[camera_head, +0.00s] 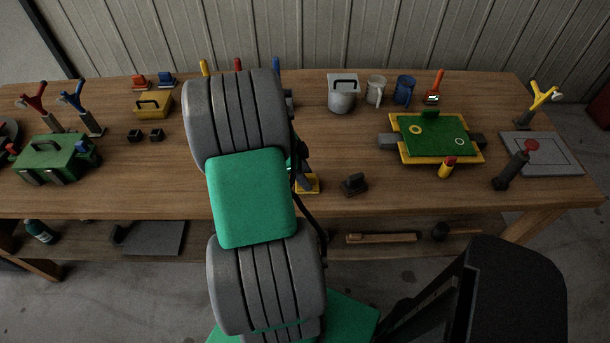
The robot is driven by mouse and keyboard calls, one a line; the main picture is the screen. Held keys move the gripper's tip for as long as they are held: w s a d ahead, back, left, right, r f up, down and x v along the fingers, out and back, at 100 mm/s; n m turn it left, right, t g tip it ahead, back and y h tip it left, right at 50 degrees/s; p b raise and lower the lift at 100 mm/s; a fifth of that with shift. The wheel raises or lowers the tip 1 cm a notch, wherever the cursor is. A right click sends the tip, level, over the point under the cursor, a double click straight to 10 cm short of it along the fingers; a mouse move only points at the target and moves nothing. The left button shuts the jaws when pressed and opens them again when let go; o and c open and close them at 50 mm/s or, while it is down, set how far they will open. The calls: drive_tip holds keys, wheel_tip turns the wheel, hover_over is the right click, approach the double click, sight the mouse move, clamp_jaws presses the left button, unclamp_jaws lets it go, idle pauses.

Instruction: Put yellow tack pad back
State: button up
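A small yellow piece (311,186), which may be the yellow tack pad, is on the wooden bench just right of my green and grey arm. A dark grey part stands over it, and my arm hides its left side. I cannot tell whether that part is a finger of my gripper or a separate tool. My arm covers most of my gripper, so its opening and any hold on the yellow piece are unclear.
A green board on a yellow frame (400,152) stands right, near a grey panel (565,160). A dark block (354,184) is close right of the yellow piece. A green toolbox (45,160) and yellow box (153,104) stand left. The bench (230,270) has a lower shelf.

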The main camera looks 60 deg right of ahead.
drive_tip(key=b+v, duration=0.1)
drive_tip(key=v, duration=1.1)
drive_tip(key=w+a+r+n+t+h, duration=0.1)
drive_tip(key=w+a+r+n+t, duration=0.1)
drive_tip(key=w+a+n, duration=0.45)
drive_tip(key=w+a+r+n+t+y, duration=0.1)
drive_tip(key=w+a+n+t, duration=0.1)
drive_tip(key=a+n, duration=1)
drive_tip(key=w+a+r+n+t+y, duration=0.1)
drive_tip(key=w+a+n+t+y, duration=0.1)
drive_tip(key=a+n, duration=1)
drive_tip(key=a+t, duration=0.1)
drive_tip(key=a, duration=0.4)
drive_tip(key=shift+w+t, duration=0.3)
drive_tip(key=shift+w, duration=0.05)
drive_tip(key=shift+a+n, duration=0.1)
drive_tip(key=shift+n, duration=0.15)
